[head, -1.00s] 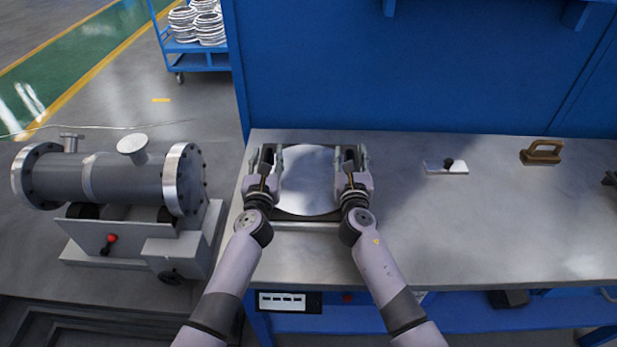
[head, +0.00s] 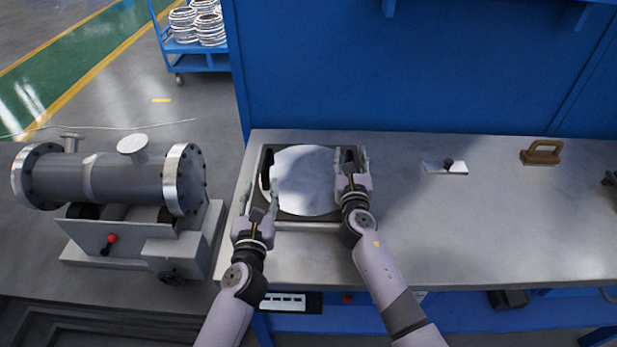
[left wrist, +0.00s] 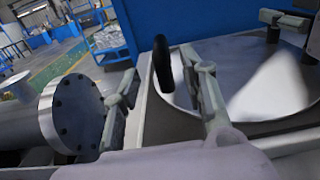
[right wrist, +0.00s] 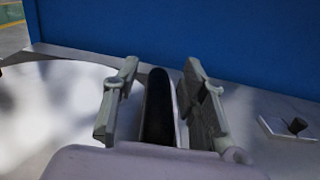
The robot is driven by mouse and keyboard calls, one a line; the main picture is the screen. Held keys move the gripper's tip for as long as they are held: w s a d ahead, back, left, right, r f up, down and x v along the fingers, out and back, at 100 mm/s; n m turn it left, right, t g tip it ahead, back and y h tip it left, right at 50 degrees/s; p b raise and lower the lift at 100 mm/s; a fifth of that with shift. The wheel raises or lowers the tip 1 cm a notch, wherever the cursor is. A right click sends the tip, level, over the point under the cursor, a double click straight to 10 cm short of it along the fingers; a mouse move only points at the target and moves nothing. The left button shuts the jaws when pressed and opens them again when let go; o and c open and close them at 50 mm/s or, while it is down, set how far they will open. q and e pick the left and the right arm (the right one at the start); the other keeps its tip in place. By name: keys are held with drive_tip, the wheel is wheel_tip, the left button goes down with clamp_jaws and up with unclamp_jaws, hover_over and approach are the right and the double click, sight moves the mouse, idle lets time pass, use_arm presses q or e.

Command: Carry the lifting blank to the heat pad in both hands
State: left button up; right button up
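The blank is a round, bright silver disc (head: 306,180) lying flat at the left end of the bench, over a dark square plate that looks like the heat pad (head: 318,219). A black handle (left wrist: 162,68) stands at the disc's left edge in the left wrist view. My left gripper (head: 260,203) is open and empty, in front of and apart from that handle. My right gripper (head: 350,165) is at the disc's right edge. In the right wrist view a second black handle (right wrist: 158,105) lies between its spread fingers, with gaps showing on both sides.
A grey flanged shell (head: 110,178) stands on a support left of the bench. A small plate with a black knob (head: 446,166) and a brown-handled tool (head: 541,152) lie further right on the bench. A blue wall closes off the back.

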drive_tip(key=s, duration=1.1)
drive_tip(key=shift+s+a, duration=0.2)
drive_tip(key=shift+s, duration=0.15)
use_arm(q)
drive_tip(key=shift+f, duration=0.1)
use_arm(e)
drive_tip(key=shift+f, duration=0.1)
